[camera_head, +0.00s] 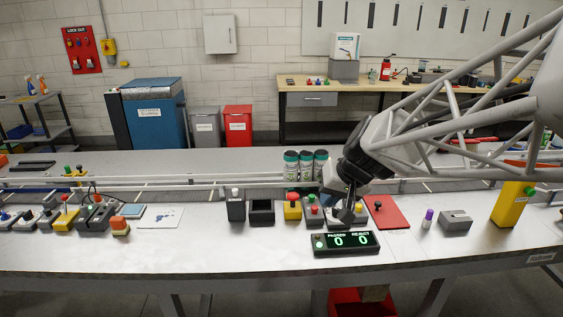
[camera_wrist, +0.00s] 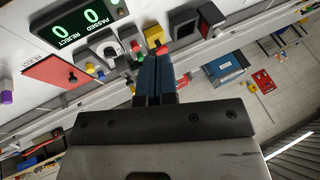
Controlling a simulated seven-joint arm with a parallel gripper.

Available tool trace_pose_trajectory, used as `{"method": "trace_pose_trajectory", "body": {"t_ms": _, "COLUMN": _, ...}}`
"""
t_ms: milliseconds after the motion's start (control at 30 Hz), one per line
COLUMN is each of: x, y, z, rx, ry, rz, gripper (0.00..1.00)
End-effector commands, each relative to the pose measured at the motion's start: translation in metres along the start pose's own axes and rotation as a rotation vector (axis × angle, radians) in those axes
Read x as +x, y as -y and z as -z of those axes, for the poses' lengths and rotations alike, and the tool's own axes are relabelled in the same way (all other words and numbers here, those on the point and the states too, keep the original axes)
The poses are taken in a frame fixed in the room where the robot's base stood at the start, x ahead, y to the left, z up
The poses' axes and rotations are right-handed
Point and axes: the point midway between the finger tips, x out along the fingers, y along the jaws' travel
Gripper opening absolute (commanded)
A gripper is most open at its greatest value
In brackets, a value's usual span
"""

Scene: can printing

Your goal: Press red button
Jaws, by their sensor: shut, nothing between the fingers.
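A yellow box (camera_head: 292,211) with a red mushroom button (camera_head: 292,197) on top stands on the table, left of my gripper. The box also shows in the wrist view (camera_wrist: 154,35), just past the fingertips. Beside it is a grey box (camera_head: 312,218) with a small red button and a green one. My gripper (camera_head: 346,215) points down over the table, right of these boxes, behind the counter display. Its blue fingers (camera_wrist: 156,60) are together and empty. My gripper partly hides a grey device below it. I cannot tell whether it touches anything.
The counter display (camera_head: 345,243) in front reads 0 and 0. A red panel (camera_head: 386,211) lies to the right, and cans (camera_head: 306,166) stand behind. Dark boxes (camera_head: 262,212) stand to the left. A yellow post (camera_head: 511,205) is farther right. The front table strip is clear.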

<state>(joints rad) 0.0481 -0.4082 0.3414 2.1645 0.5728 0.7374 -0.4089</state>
Motion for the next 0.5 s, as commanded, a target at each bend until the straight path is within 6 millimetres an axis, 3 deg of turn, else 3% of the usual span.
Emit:
{"method": "trace_pose_trajectory", "body": {"t_ms": 200, "x": 0.038, "y": -0.009, "z": 0.061, "rx": 0.033, "ry": -0.069, "rz": 0.063, "gripper": 0.00}}
{"method": "trace_pose_trajectory", "body": {"t_ms": 500, "x": 0.091, "y": -0.032, "z": 0.134, "rx": 0.085, "ry": -0.173, "rz": 0.116, "gripper": 0.00}}
